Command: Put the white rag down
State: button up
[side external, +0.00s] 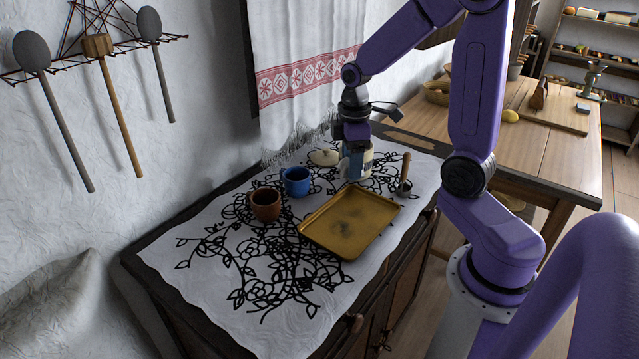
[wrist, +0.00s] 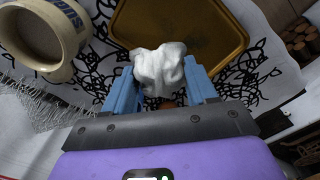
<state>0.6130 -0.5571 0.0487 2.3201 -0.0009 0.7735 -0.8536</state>
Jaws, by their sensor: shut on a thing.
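My gripper (wrist: 163,80) is shut on a crumpled white rag (wrist: 160,66), which bulges up between its two blue fingers in the wrist view. In the side view my gripper (side external: 353,168) points down at the far end of the cloth-covered cabinet, just beyond the yellow tray. The rag cannot be made out there. In the wrist view the tray (wrist: 205,30) lies just ahead of the rag. I cannot tell whether the rag touches the surface below.
A pale mug with lettering (wrist: 40,38) stands close beside my gripper. A blue mug (side external: 296,182), a brown mug (side external: 265,206), a pale lid-like object (side external: 323,157) and a wooden-handled utensil (side external: 405,175) stand around the tray (side external: 350,222). The patterned cloth's near end (side external: 215,285) is clear.

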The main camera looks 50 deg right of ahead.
jog(key=shift+w+d+r, duration=0.25)
jog(key=shift+d, duration=0.2)
jog(key=shift+w+d+r, duration=0.2)
jog(key=shift+d+r, duration=0.05)
jog(key=shift+d, duration=0.15)
jog(key=shift+w+d, duration=0.2)
jog(key=shift+w, duration=0.05)
jog(key=w+d+f, duration=0.3)
jog(key=w+f, duration=0.1)
jog(key=w, duration=0.5)
send_over(317, 181)
jog(key=f, duration=0.5)
jog(key=shift+s+f, duration=0.1)
jog(key=shift+s, duration=0.1)
jog(key=shift+w+f, duration=0.2)
jog(key=shift+f, duration=0.05)
notch_tip(317, 181, down, 3)
jog(key=shift+r, duration=0.1)
jog(key=shift+f, duration=0.2)
jog(key=shift+f, duration=0.2)
